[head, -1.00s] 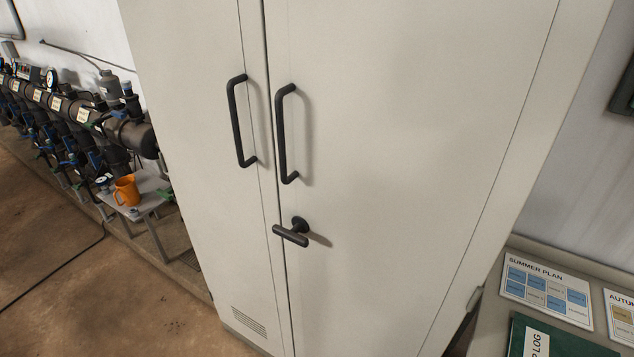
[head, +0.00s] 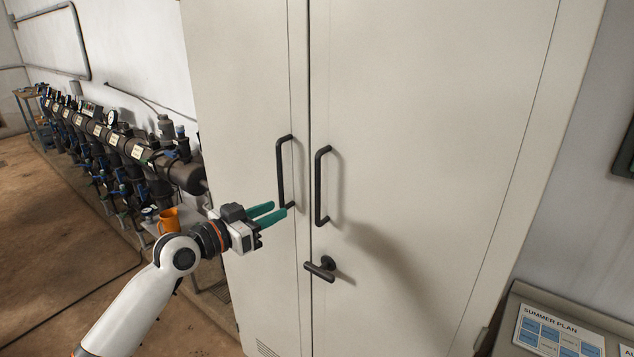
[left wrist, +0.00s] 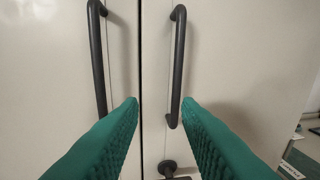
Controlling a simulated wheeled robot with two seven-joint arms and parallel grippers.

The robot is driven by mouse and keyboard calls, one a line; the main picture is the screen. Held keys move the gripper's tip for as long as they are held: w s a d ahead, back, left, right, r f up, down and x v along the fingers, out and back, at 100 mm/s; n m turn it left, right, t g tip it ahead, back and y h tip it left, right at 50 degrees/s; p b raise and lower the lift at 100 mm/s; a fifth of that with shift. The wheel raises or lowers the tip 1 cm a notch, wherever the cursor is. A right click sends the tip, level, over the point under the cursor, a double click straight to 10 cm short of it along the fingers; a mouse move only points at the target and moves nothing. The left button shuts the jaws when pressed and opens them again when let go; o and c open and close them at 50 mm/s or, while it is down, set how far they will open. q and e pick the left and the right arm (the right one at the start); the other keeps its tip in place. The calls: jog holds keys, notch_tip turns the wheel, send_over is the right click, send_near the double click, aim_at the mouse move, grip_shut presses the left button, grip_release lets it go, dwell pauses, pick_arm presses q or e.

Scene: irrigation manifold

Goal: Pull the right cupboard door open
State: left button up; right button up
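The right cupboard door (head: 430,140) is a pale panel, shut flush beside the left door (head: 245,90). Its black bar handle (head: 319,186) stands upright near the seam, with a dark T-shaped latch handle (head: 321,268) below it. In the left wrist view the right door's bar handle (left wrist: 177,65) shows beyond and between the green fingers, near the right fingertip. My left gripper (head: 280,210) is open, in front of the left door's lower handle end, left of the right handle. In the left wrist view the gripper (left wrist: 160,108) looks empty. My right gripper is not in view.
The left door's bar handle (head: 282,172) is close to the left fingers. An orange mug (head: 168,220) and a dark pipe manifold (head: 130,150) stand at left. A desk with a summer plan sheet (head: 555,335) is at lower right.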

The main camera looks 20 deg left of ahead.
aim_at(316, 184)
pick_arm(q)
notch_tip(316, 184, up, 4)
jog(key=s+d+m+h, duration=0.1)
jog(key=s+d, duration=0.1)
jog(key=p+x, duration=0.1)
jog(key=x, duration=0.3)
jog(key=p+x, duration=0.2)
jog(key=x, duration=0.2)
jog(key=p+x, duration=0.1)
jog(key=x, duration=0.3)
jog(key=shift+w+a+f+p, duration=0.25)
jog(key=shift+w+a+p, duration=0.05)
jog(key=shift+w+p, duration=0.05)
grip_shut()
